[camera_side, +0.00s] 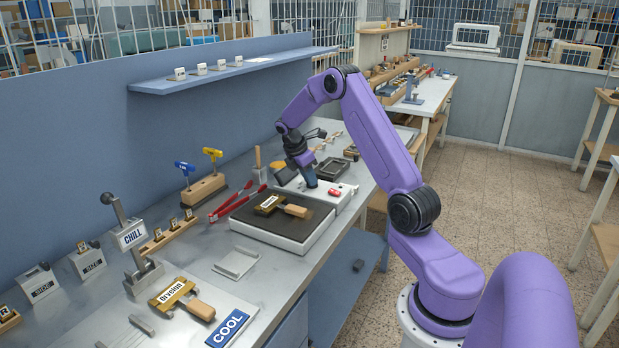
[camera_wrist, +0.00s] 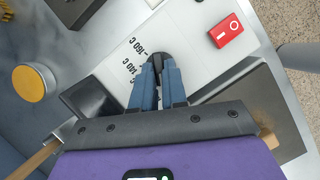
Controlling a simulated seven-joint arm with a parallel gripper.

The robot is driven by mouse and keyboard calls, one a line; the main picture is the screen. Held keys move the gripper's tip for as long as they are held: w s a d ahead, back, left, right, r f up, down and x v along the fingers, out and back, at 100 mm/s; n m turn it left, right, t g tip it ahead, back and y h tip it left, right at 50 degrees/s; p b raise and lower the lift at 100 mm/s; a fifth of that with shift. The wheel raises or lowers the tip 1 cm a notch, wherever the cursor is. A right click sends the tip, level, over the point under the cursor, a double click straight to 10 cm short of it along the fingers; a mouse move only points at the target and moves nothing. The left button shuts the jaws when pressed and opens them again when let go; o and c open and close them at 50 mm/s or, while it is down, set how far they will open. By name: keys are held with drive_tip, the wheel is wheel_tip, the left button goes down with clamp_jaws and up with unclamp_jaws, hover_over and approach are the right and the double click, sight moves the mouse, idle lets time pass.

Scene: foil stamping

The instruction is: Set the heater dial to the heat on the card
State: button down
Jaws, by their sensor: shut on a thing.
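The heater's white control box (camera_side: 338,197) stands behind the dark plate, with a red switch (camera_side: 335,192) on it. My gripper (camera_side: 310,183) points down onto the box. In the wrist view its blue fingers (camera_wrist: 158,72) are shut on the black dial (camera_wrist: 156,57), which they partly hide. Printed heat marks (camera_wrist: 132,57) beside the dial include 160 C and what looks like 140 C; the dial's pointer cannot be made out. The red switch (camera_wrist: 226,30) is clear of the fingers.
The dark heater plate (camera_side: 308,233) carries a brass holder with a wooden handle (camera_side: 296,211). Red tongs (camera_side: 238,199) lie beside it. A blue wall shelf (camera_side: 235,66) is behind.

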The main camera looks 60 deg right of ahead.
drive_tip(key=m, duration=0.1)
drive_tip(key=m+g, duration=0.1)
drive_tip(key=m, duration=0.1)
drive_tip(key=m+y, duration=0.1)
drive_tip(key=shift+w+d+m, duration=0.15)
drive_tip(key=shift+w+m, duration=0.1)
drive_tip(key=shift+m, duration=0.15)
drive_tip(key=m, duration=0.1)
drive_tip(key=m+g+y, duration=0.1)
drive_tip(key=m, duration=0.1)
drive_tip(key=m+y, duration=0.1)
drive_tip(key=m, duration=0.1)
drive_tip(key=shift+d+g, duration=0.25)
drive_tip(key=shift+g, duration=0.05)
drive_tip(key=m, duration=0.1)
drive_tip(key=m+y, duration=0.1)
drive_tip(key=m, duration=0.3)
drive_tip(key=shift+d+y, duration=0.25)
drive_tip(key=shift+y, duration=0.15)
drive_tip(key=m+y, duration=0.1)
drive_tip(key=m, duration=0.1)
drive_tip(key=m+t, duration=0.1)
drive_tip(key=m, duration=0.2)
drive_tip(key=shift+s+d+y, duration=0.1)
drive_tip(key=shift+d+y, duration=0.1)
drive_tip(key=shift+y, duration=0.2)
drive_tip(key=shift+m, duration=0.3)
drive_tip(key=c, duration=1.2)
unclamp_jaws()
